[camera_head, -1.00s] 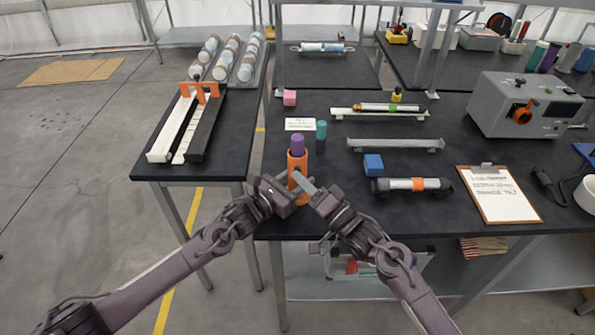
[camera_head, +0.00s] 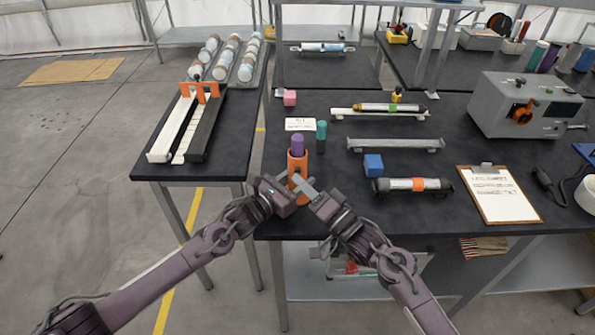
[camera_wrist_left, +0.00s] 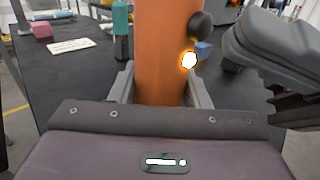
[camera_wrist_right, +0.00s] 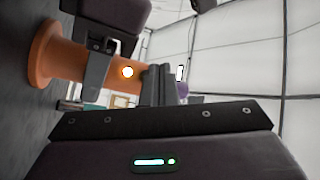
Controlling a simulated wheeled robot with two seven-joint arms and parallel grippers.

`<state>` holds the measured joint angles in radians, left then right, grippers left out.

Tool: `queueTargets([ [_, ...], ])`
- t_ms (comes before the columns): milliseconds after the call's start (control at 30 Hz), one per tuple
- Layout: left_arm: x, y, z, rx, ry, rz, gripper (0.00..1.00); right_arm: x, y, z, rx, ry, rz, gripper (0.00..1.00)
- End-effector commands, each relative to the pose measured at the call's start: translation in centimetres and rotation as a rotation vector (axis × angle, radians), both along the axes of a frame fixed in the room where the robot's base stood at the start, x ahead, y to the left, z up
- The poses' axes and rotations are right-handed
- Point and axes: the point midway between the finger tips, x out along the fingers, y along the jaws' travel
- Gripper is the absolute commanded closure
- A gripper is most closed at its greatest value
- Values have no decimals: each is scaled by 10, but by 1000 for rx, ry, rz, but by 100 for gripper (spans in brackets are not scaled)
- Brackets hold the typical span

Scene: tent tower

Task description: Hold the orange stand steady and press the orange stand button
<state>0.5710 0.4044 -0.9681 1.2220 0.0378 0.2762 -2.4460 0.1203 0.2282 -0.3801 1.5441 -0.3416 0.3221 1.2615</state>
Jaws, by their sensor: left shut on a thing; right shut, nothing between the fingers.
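The orange stand (camera_head: 297,163) is upright near the front left corner of the table, with a purple cylinder (camera_head: 297,144) in its top. My left gripper (camera_head: 294,194) is shut around the stand's lower part; its fingers flank the orange tube (camera_wrist_left: 160,50) in the left wrist view. That view shows a glowing round spot (camera_wrist_left: 190,60) and a dark round knob (camera_wrist_left: 202,25) above it on the tube; I cannot tell which is the button. My right gripper (camera_head: 303,184) is shut and empty, its fingertips (camera_wrist_right: 158,84) close by the tube. Contact is unclear.
A teal cylinder (camera_head: 321,130) and a white card (camera_head: 300,124) are behind the stand. A blue cube (camera_head: 373,164) and an orange-banded tube (camera_head: 412,185) lie to the right. A clipboard (camera_head: 498,195) is farther right.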

Motion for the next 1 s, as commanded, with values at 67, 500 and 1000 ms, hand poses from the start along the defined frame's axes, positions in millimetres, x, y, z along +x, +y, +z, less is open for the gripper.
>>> queueTargets([
  [67,-1,0,-1,-1,2,-1,86,-3,0,0,-1,1,0,100],
  [500,0,0,-1,-1,2,0,86,-14,0,-2,-2,3,2,100],
  [1000,0,0,-1,0,1,1,86,-53,0,0,-1,0,1,100],
])
